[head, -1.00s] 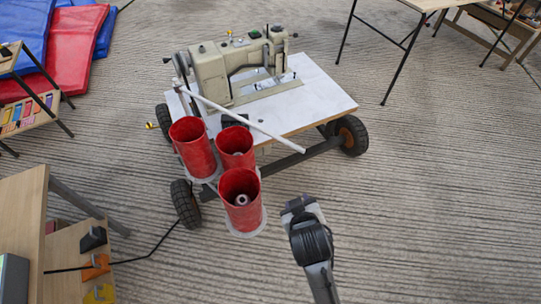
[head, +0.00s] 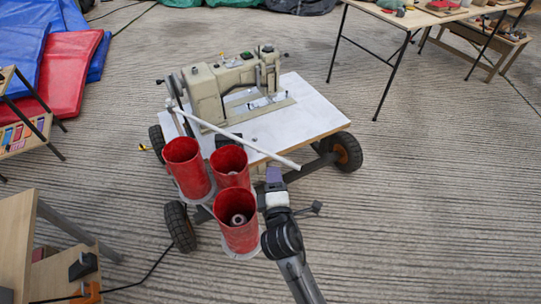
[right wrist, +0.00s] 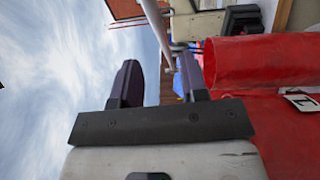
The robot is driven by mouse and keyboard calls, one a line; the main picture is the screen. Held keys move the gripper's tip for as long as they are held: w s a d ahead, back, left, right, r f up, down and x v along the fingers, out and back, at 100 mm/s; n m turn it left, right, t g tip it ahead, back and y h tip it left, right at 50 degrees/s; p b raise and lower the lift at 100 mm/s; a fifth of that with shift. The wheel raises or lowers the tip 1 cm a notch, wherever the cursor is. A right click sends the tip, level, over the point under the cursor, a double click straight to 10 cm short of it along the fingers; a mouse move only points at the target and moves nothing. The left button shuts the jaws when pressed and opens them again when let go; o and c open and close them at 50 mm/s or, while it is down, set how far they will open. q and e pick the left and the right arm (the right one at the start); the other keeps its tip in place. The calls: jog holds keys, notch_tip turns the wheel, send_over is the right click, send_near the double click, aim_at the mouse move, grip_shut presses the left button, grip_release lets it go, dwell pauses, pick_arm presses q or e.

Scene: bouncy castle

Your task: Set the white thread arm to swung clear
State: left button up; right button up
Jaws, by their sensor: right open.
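The white thread arm (head: 240,138) is a thin rod. My right gripper (head: 274,176) is just below that free end, right of the cans. In the right wrist view my right gripper (right wrist: 160,85) is open, and the rod (right wrist: 157,28) extends from the top towards the gap between its fingers. I cannot tell whether they touch. My left gripper is not in view.
Three red cans (head: 238,222) stand close to the left of my right gripper; one fills the right of the wrist view (right wrist: 260,62). The cart has black wheels (head: 344,152). A wooden table (head: 410,15) stands at the back right.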

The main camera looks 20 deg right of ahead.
aim_at(271, 155)
jog(key=shift+b+x, duration=1.35)
jog(key=shift+x, duration=2.85)
jog(key=shift+s, duration=0.1)
grip_shut()
